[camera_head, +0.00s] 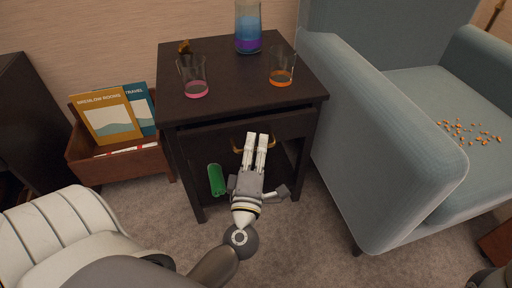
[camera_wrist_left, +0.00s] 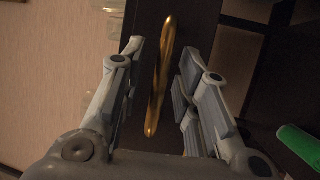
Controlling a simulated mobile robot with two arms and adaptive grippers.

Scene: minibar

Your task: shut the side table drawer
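The dark side table (camera_head: 215,107) stands in the middle of the head view. Its drawer front (camera_head: 288,124) is just below the top and seems to stand out slightly; how far it is out is hard to tell. A brass handle (camera_head: 236,147) is on it, partly covered by my gripper, and it also shows in the left wrist view (camera_wrist_left: 158,85). My left gripper (camera_head: 257,138) is in front of the drawer. In the left wrist view its fingers (camera_wrist_left: 163,50) are apart, one on each side of the handle. Contact cannot be told. My right gripper is not seen.
Glasses with pink (camera_head: 194,80), orange (camera_head: 281,70) and blue (camera_head: 248,30) contents stand on the tabletop. A green cylinder (camera_head: 216,180) is in the space below the drawer. A blue armchair (camera_head: 385,150) stands close on the right. A wooden crate (camera_head: 115,168) with books is on the left.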

